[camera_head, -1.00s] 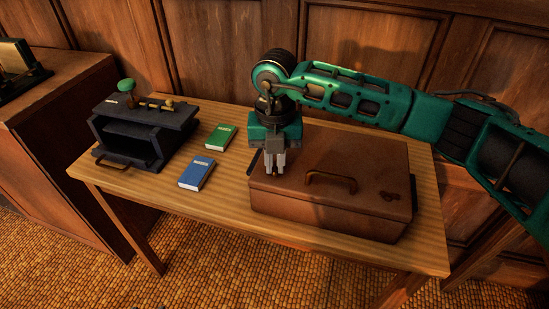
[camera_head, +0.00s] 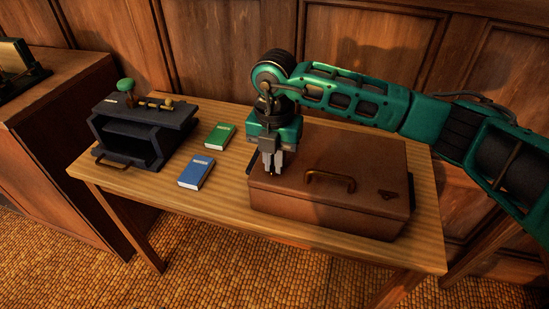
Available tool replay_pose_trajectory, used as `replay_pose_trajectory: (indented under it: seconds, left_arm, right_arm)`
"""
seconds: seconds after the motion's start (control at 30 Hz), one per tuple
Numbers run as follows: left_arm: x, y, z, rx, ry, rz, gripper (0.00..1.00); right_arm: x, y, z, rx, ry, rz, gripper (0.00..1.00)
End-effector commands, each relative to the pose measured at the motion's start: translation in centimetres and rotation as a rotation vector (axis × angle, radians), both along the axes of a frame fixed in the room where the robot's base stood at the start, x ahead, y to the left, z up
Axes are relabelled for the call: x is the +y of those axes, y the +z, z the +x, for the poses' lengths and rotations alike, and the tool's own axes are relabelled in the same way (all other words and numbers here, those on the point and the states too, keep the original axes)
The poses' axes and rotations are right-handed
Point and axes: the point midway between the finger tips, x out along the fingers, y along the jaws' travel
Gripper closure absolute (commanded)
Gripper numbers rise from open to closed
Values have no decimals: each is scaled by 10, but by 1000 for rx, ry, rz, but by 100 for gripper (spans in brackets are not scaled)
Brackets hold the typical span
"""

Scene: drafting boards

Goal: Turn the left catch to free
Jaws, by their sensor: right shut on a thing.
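A brown case (camera_head: 320,207) with a curved handle (camera_head: 330,181) lies closed on the wooden table. A small dark catch (camera_head: 388,195) shows at the right of its lid. My right gripper (camera_head: 271,168) points down at the left part of the lid, left of the handle. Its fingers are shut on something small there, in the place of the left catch. The fingers hide that catch, so I cannot see which way it is turned. My left gripper is out of view.
A green book (camera_head: 220,137) and a blue book (camera_head: 197,173) lie on the table (camera_head: 225,205) left of the case. A dark open-fronted box (camera_head: 130,140) with a green knob (camera_head: 125,85) stands at the far left. The table's front left is clear.

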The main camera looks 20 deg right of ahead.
Motion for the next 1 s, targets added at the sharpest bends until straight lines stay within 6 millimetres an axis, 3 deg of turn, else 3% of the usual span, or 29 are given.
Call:
replay_pose_trajectory:
  seconds: [0.1, 0.13, 0.33, 0.67, 0.77, 1.0]
  left_arm:
    - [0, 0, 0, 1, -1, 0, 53]
    - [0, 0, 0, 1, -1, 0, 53]
    - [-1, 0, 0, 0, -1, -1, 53]
    - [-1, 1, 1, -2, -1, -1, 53]
    - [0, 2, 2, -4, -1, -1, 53]
    - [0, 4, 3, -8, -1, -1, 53]
  right_arm:
    - [0, 0, 0, -1, 0, 0, 100]
    - [0, 0, 0, -1, 0, 0, 85]
    - [0, 0, 0, -1, 1, 1, 66]
    - [0, 5, 0, -1, 1, 0, 65]
    - [0, 18, 1, -4, 1, 0, 65]
    - [0, 71, 1, -6, 1, 1, 65]
